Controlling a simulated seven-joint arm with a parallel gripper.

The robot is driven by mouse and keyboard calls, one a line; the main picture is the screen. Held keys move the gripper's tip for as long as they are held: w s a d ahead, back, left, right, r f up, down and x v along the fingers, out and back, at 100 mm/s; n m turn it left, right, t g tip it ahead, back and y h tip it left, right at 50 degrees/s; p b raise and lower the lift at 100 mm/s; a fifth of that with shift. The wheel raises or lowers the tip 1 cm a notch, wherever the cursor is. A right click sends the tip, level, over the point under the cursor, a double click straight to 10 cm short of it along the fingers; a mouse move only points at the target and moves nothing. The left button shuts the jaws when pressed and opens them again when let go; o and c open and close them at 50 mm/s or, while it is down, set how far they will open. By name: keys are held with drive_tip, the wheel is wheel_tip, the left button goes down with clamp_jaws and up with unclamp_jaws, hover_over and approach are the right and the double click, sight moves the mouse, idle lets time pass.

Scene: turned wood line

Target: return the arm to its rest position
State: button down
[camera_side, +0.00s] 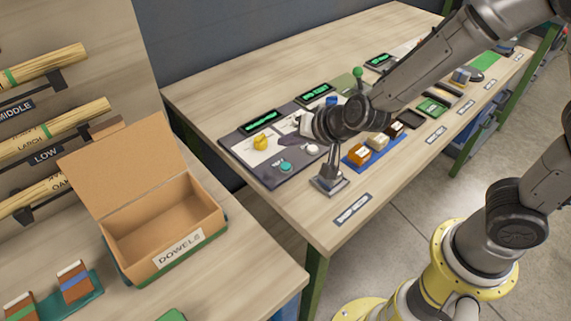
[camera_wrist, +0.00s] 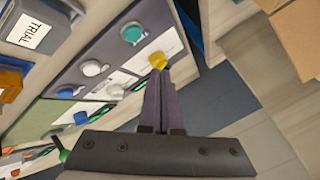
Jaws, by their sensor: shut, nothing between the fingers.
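My gripper (camera_wrist: 160,80) is shut, with its dark fingers together and nothing between them. In the wrist view the fingertips appear just below a yellow knob (camera_wrist: 158,60) on the control panel; I cannot tell whether they touch it. In the side view my arm reaches in from the upper right, and its wrist hangs over the panel (camera_side: 240,150). The gripper is mostly hidden there behind the wrist. The yellow knob (camera_side: 261,143) stands to the left of the wrist.
A green-topped lever (camera_side: 358,73) stands behind my wrist. A metal stand (camera_side: 329,181) and a blue tray (camera_side: 358,163) with small blocks sit in front. An open cardboard box (camera_side: 165,225) labelled DOWELS is on the left bench. Floor shows between the benches and at right.

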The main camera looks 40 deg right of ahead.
drive_tip(key=shift+r, duration=0.25)
drive_tip(key=s+d+r+n+t, duration=0.1)
drive_tip(key=s+d+r, duration=0.15)
drive_tip(key=r, duration=0.55)
drive_tip(key=s+d+r+t, duration=0.15)
drive_tip(key=d+r, duration=0.25)
drive_tip(key=r, duration=0.4)
drive_tip(key=s+d+f+n+g, duration=0.1)
drive_tip(key=s+d+n+g, duration=0.1)
drive_tip(key=s, duration=0.5)
drive_tip(key=s+d+f+n+g, duration=0.2)
drive_tip(key=s, duration=0.4)
drive_tip(key=s+d+f+n+g+h, duration=0.1)
drive_tip(key=s+d+n+g, duration=0.1)
drive_tip(key=s, duration=0.5)
drive_tip(key=shift+s+f+n, duration=0.3)
drive_tip(key=shift+f+n, duration=0.05)
drive_tip(key=shift+n, duration=0.05)
